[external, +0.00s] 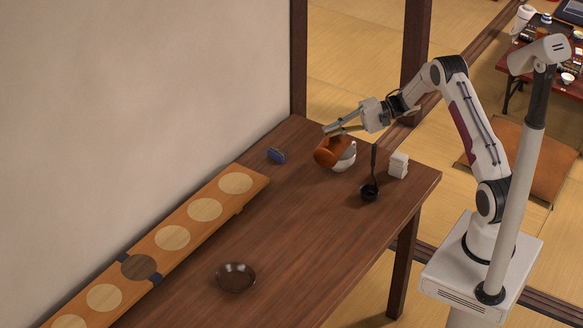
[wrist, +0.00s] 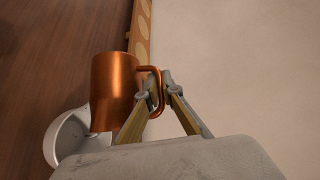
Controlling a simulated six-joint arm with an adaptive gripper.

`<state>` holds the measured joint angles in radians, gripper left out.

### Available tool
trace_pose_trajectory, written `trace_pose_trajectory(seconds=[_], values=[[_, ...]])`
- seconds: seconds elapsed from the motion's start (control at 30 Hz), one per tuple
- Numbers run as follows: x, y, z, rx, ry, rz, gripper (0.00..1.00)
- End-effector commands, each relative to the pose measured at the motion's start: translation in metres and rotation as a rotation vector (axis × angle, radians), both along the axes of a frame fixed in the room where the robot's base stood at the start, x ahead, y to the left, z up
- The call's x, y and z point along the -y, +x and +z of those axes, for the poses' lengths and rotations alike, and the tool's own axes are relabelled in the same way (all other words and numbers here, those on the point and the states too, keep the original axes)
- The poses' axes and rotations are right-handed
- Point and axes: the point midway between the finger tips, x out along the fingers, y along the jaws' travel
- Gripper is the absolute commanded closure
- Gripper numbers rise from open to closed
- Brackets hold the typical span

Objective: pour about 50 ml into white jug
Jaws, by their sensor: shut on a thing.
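A copper mug (external: 327,153) is tilted beside and partly in front of the white jug (external: 346,161) near the far end of the table. My gripper (external: 328,131) is shut on the mug's handle; the handle between the fingers shows in the wrist view (wrist: 158,84). The copper mug (wrist: 114,90) covers part of the white jug (wrist: 66,140) there, and my gripper body hides more of it. The jug stands on the table. I cannot see any liquid or a stream, and the inside of the mug is hidden.
A black ladle (external: 370,190) with an upright handle and a white stack (external: 398,165) stand to the right of the jug. A blue item (external: 276,155) lies to the left. The middle table is clear.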

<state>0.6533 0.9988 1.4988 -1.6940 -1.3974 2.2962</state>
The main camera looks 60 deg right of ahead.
Motion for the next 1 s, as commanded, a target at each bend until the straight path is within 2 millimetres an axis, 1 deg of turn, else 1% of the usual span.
trace_pose_trajectory(seconds=[0.53,0.67,0.87,1.0], values=[[0.003,0.000,0.000,-0.002,0.030,0.000,1.00],[0.001,0.000,0.001,-0.002,0.018,0.000,1.00],[-0.012,-0.001,0.007,0.014,-0.102,0.001,1.00],[-0.031,-0.004,-0.001,0.025,-0.205,0.004,1.00]])
